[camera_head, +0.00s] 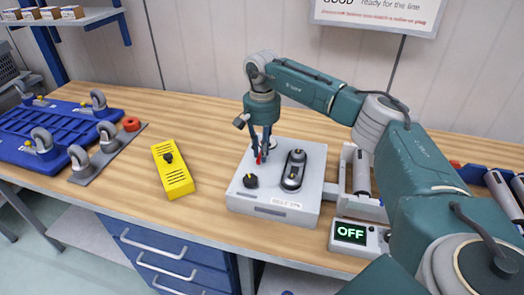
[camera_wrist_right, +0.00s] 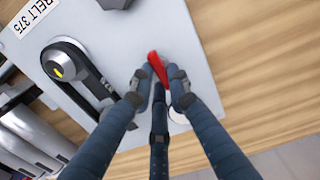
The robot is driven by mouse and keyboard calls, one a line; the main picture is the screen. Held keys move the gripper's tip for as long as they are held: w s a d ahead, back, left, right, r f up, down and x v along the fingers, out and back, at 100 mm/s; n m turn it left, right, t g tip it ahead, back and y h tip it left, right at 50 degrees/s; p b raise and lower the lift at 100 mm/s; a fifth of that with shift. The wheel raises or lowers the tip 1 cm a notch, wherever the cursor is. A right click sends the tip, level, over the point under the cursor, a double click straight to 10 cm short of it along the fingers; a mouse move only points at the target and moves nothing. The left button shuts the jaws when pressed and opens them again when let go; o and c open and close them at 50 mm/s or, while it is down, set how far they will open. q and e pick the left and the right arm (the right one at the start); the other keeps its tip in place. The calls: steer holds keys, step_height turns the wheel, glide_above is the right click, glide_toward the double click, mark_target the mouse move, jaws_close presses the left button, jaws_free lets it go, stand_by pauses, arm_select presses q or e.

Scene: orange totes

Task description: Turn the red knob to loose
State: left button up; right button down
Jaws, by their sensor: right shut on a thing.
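The red knob (camera_head: 259,158) is on the top of a light grey box (camera_head: 308,207) on the bench. It is a slim red handle, and it also shows in the right wrist view (camera_wrist_right: 156,64). My right gripper (camera_head: 263,150) points down over it, its fingers shut on the knob; in the wrist view the fingers (camera_wrist_right: 163,82) close around its lower part. Part of the knob is hidden by the fingers. The box also bears a dark belt unit (camera_head: 292,171) and a black knob (camera_head: 250,181). My left gripper is not in view.
A yellow block (camera_head: 173,170) with a black knob lies left of the box. A display reading OFF (camera_head: 350,234) stands at the right front. Bare wood separates the box from the yellow block.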

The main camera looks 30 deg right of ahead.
steer(key=shift+w+r, duration=0.15)
steer(key=shift+r, duration=0.05)
steer(key=c, duration=1.7)
jaws_free()
steer(key=shift+o, duration=0.2)
steer(key=shift+f, duration=0.1)
step_height(320, 180, up, 12)
